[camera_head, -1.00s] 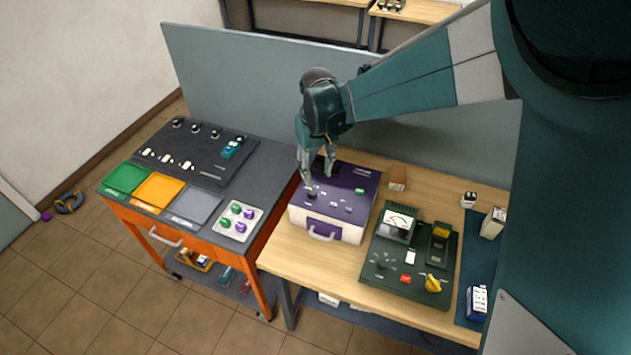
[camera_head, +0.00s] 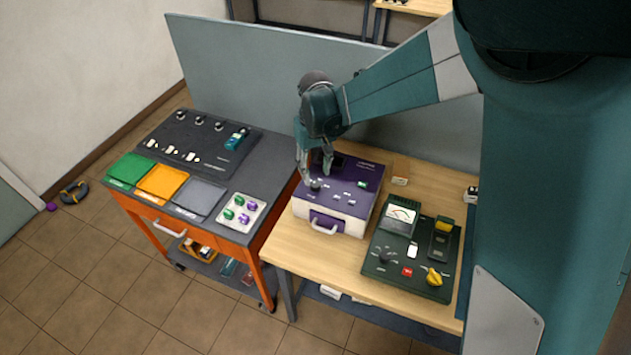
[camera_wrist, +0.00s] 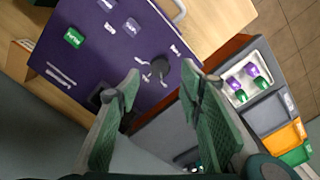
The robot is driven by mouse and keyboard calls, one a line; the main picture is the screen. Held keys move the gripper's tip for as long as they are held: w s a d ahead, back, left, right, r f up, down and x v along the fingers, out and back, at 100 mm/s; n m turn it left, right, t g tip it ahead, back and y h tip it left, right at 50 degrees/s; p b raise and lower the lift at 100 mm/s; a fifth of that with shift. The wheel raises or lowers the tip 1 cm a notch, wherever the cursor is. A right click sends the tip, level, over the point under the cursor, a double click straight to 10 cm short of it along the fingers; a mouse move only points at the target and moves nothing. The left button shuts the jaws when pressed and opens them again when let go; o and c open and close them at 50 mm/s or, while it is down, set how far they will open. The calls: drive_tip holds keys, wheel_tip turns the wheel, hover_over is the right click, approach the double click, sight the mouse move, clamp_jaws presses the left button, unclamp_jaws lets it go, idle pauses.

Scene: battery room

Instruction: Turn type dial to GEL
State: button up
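A purple and cream charger box (camera_head: 328,222) with a front handle sits on the wooden bench; its top also shows in the wrist view (camera_wrist: 100,55). A small dark round dial (camera_head: 316,184) is at the front left of its top. In the wrist view the dial (camera_wrist: 158,68) has white marks around it, too small to read, so its setting cannot be told. My gripper (camera_head: 315,175) is over the dial. In the wrist view my gripper (camera_wrist: 161,72) is open, with one finger on either side of the dial; whether either touches it cannot be told.
Right of the box is a dark green tester (camera_head: 410,285) with a meter, red button and yellow knob. To the left, an orange cart (camera_head: 195,240) holds coloured trays and a white knob tray (camera_head: 258,206). A grey partition (camera_head: 240,80) stands behind.

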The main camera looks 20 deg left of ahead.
sight(316, 184)
drive_tip(key=shift+f, duration=2.8)
drive_tip(key=c, duration=0.9)
